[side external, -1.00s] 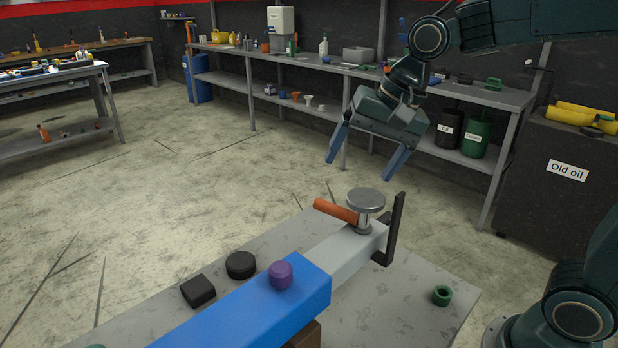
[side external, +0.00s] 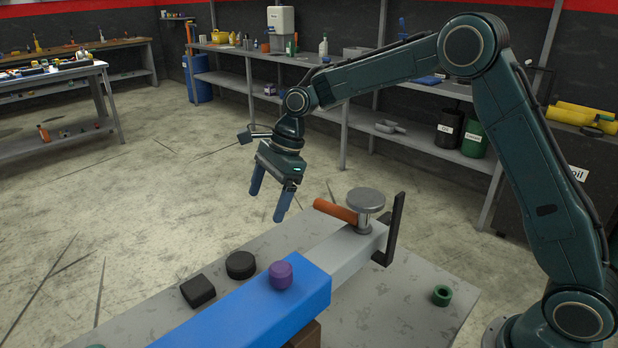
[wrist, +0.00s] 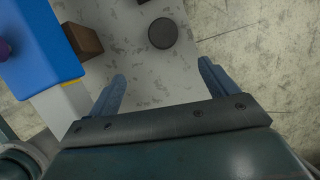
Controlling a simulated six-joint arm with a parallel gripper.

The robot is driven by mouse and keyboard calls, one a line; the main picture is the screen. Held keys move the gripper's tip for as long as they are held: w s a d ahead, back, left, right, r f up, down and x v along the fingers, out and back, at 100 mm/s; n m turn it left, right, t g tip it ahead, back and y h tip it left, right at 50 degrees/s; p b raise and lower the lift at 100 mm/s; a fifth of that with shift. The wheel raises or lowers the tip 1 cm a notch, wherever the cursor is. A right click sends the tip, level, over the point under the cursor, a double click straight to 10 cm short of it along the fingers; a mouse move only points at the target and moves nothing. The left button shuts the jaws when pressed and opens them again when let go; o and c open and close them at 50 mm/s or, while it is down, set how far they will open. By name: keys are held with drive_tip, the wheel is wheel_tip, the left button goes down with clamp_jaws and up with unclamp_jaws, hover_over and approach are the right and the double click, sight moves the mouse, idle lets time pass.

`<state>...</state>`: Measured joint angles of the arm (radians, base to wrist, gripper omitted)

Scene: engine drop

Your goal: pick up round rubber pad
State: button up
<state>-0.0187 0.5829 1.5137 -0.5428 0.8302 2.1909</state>
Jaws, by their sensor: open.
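The round rubber pad (side external: 240,265) is a black disc lying flat on the grey table, behind the blue beam in the side view. It also shows in the wrist view (wrist: 163,33), beyond the fingertips and roughly between their lines. My gripper (side external: 267,205) is open and empty, pointing down above the table's far edge, higher than the pad and apart from it. Its two blue fingers also show in the wrist view (wrist: 162,70). Nothing hides the pad in either view.
A black square pad (side external: 198,291) lies left of the round pad. A purple knob (side external: 281,275) sits on the blue beam (side external: 250,311).

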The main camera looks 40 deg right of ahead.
drive_tip(key=shift+w+a+f+m, duration=0.2)
drive_tip(key=shift+w+f+m, duration=0.15)
drive_tip(key=shift+f, duration=0.2)
drive_tip(key=shift+w+a+f+m, duration=0.15)
drive_tip(key=shift+w+f+m, duration=0.15)
drive_tip(key=shift+f, duration=0.25)
drive_tip(key=shift+f, duration=0.1)
hover_over(244, 258)
drive_tip(key=d, duration=0.2)
drive_tip(key=shift+s+f, duration=0.2)
drive_tip(key=shift+f, duration=1.75)
drive_tip(key=shift+s+f, duration=0.2)
drive_tip(key=shift+f, duration=1.7)
drive_tip(key=shift+x, duration=2.55)
drive_tip(key=c, duration=1.1)
